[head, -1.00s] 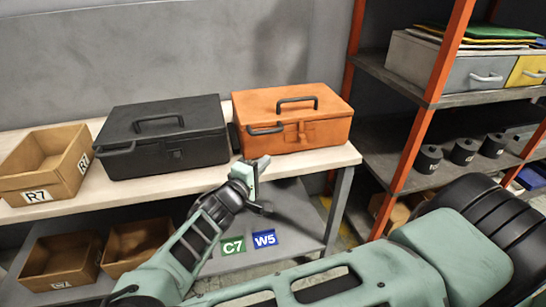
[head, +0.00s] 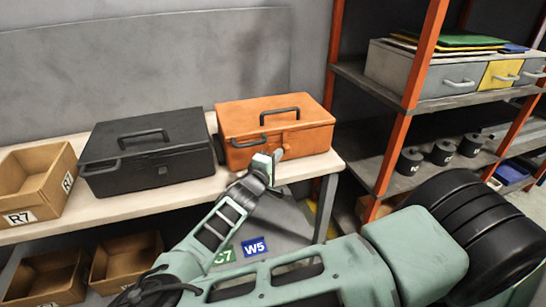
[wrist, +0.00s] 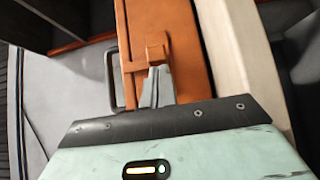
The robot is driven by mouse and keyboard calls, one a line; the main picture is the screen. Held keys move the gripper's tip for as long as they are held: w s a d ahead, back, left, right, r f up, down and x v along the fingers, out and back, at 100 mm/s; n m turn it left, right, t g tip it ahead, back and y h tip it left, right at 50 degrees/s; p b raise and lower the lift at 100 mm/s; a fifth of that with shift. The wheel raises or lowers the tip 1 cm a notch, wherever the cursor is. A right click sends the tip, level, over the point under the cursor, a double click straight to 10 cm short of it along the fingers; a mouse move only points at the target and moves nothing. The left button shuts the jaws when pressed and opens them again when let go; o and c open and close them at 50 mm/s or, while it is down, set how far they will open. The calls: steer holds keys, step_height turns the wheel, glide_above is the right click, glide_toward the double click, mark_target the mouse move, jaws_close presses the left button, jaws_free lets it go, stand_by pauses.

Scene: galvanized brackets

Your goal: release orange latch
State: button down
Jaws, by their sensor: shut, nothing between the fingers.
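The orange toolbox (head: 300,138) stands with its lid down on the workbench. Its orange latch (head: 285,138) is on the front face, partly hidden behind my gripper in the head view. The wrist view shows the latch (wrist: 156,52) as a small raised block on the orange front. My gripper (head: 279,154) is in front of the toolbox, fingers shut and empty. In the wrist view the grey fingertips (wrist: 157,72) are right at the latch's near end. I cannot tell whether they touch it.
A black toolbox (head: 150,160) stands left of the orange one, and an open bin marked R7 (head: 42,190) is farther left. A shelf with orange posts (head: 408,100) rises to the right. The light bench top (head: 110,204) is clear along its front edge.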

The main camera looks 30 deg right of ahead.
steer(key=shift+s+d+p, duration=0.25)
steer(key=shift+s+d, duration=0.05)
steer(key=shift+d, duration=0.65)
steer(key=shift+s+d+p, duration=0.25)
steer(key=shift+s+d, duration=0.05)
steer(key=shift+d, duration=0.65)
